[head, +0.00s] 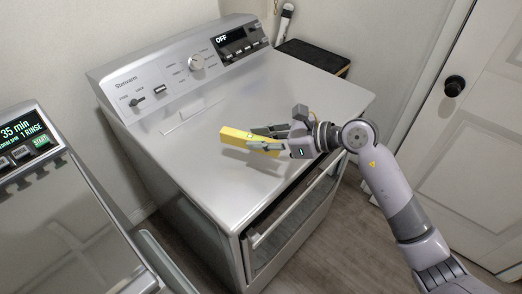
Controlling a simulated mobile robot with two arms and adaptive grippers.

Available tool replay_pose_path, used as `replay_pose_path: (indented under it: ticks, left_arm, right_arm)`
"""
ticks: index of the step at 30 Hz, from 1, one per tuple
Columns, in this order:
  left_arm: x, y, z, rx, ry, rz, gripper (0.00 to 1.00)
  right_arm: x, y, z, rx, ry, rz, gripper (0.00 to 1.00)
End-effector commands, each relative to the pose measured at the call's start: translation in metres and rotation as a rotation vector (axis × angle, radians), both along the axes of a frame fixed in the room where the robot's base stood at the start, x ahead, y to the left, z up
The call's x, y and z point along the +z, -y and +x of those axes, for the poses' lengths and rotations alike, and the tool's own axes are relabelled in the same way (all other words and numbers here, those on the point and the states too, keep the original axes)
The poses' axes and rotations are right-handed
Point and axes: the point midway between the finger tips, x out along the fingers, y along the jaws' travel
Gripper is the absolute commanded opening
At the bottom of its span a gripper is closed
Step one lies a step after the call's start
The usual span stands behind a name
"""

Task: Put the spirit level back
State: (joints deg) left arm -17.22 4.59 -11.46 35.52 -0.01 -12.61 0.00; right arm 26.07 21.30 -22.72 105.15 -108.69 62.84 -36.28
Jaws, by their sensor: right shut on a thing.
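The yellow spirit level (236,135) is over the grey top of the dryer-like machine (190,165), left of my right gripper. My right gripper (264,139) is shut on it, with the fingers around its right part. The level lies roughly flat and slants down to the right. A blurred shadow or reflection shows beneath it, and I cannot tell whether it touches the top. My left gripper is not in view.
A second machine (60,215) with a lit display stands at the left. A control panel (190,65) reading OFF runs along the back. A dark-topped object (312,57) stands behind the right side. A white door (480,130) is at the right. Most of the top is clear.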

Motion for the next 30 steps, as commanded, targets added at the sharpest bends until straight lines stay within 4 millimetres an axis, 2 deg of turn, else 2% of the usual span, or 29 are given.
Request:
replay_pose_path:
  ticks: [5,12,24,25,30]
  left_arm:
    - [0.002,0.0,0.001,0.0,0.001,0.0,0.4]
    - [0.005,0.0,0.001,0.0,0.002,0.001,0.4]
    - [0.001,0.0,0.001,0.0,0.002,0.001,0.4]
    - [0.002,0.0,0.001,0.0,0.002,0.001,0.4]
    - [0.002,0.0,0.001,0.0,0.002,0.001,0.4]
  right_arm:
    - [-0.015,0.0,0.0,0.0,-0.003,0.002,0.0]
    - [-0.047,0.0,0.0,-0.001,-0.002,0.002,0.0]
    - [-0.054,0.0,0.0,0.0,0.002,-0.001,0.0]
    - [-0.053,0.0,0.0,0.0,0.002,-0.001,0.22]
    - [-0.053,0.0,0.0,-0.001,0.001,0.0,0.34]
